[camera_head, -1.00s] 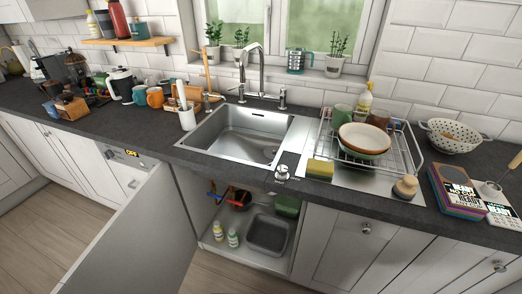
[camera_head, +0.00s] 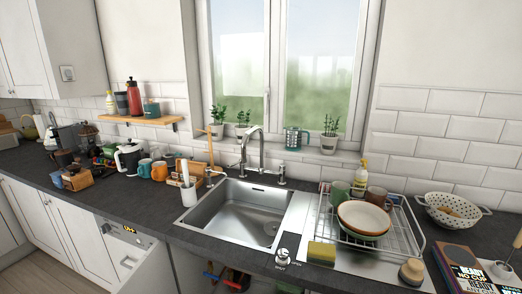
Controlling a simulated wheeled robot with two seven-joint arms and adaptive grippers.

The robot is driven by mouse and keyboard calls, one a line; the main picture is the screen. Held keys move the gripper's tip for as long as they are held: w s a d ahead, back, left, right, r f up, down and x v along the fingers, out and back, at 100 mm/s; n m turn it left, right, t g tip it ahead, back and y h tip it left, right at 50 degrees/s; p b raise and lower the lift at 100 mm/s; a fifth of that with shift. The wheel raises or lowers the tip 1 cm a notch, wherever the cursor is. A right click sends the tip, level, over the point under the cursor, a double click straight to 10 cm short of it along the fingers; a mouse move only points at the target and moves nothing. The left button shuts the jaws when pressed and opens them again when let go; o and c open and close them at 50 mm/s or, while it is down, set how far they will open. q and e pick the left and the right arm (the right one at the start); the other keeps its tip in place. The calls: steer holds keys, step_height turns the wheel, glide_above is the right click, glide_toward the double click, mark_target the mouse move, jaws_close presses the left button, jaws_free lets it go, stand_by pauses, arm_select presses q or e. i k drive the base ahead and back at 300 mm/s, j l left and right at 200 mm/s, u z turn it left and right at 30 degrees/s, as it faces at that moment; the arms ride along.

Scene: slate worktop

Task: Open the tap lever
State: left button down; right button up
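The chrome tap (camera_head: 253,150) stands behind the steel sink (camera_head: 238,212), its tall curved spout arching over the basin. A small side part, perhaps the lever, shows low at the left of the tap (camera_head: 235,167); it is too small to tell its position. A separate short chrome fitting (camera_head: 282,173) stands to the right of the tap. Neither of my grippers is in view.
A wire dish rack (camera_head: 395,232) with bowls and mugs stands right of the sink, with a sponge (camera_head: 321,253) at its front left. A white utensil holder (camera_head: 188,193) stands left of the sink. A white colander (camera_head: 450,210) is at the right. Potted plants (camera_head: 329,135) line the sill.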

mark_target(282, 165)
steer(key=i+j+z, duration=0.1)
steer(key=z, duration=0.25)
steer(key=i+j+z, duration=0.2)
steer(key=z, duration=0.15)
steer(key=i, duration=0.1)
